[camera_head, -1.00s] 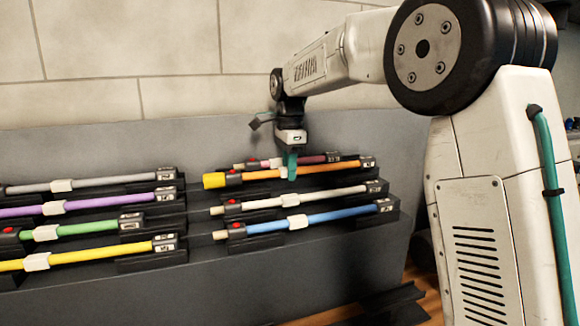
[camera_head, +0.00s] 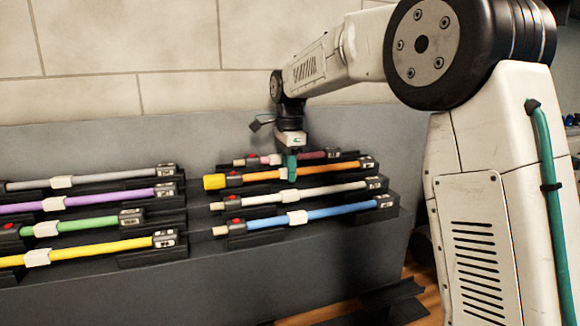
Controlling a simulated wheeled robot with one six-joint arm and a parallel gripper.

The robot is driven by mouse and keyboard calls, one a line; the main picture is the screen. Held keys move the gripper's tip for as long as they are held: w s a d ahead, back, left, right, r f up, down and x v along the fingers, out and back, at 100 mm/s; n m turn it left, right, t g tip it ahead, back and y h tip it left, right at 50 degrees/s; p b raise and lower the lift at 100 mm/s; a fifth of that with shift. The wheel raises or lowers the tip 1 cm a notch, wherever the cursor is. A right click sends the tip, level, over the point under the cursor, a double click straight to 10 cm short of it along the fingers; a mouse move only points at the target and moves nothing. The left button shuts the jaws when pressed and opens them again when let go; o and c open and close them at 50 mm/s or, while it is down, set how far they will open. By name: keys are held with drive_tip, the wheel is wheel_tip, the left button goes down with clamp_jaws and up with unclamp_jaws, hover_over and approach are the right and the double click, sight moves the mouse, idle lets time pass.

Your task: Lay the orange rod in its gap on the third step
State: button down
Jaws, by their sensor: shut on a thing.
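The orange rod (camera_head: 262,175), with a yellow left end (camera_head: 214,182) and a dark right end, lies level along the third step from the front in the right-hand bank. My gripper (camera_head: 290,168) comes down from above and is shut on the rod near its middle, at the pale collar. The rod sits between the maroon rod (camera_head: 312,156) behind and the white rod (camera_head: 325,190) in front. Its ends line up with dark holders, but I cannot tell whether it rests fully in them.
A blue rod (camera_head: 340,212) lies on the front right step. The left bank holds grey (camera_head: 110,176), purple (camera_head: 110,196), green (camera_head: 90,225) and yellow (camera_head: 105,248) rods. A plain wall stands behind. The space above the left bank is clear.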

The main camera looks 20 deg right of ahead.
drive_tip(key=shift+f, duration=0.3)
drive_tip(key=c, duration=1.2)
unclamp_jaws()
drive_tip(key=shift+o, duration=0.2)
drive_tip(key=shift+r, duration=0.15)
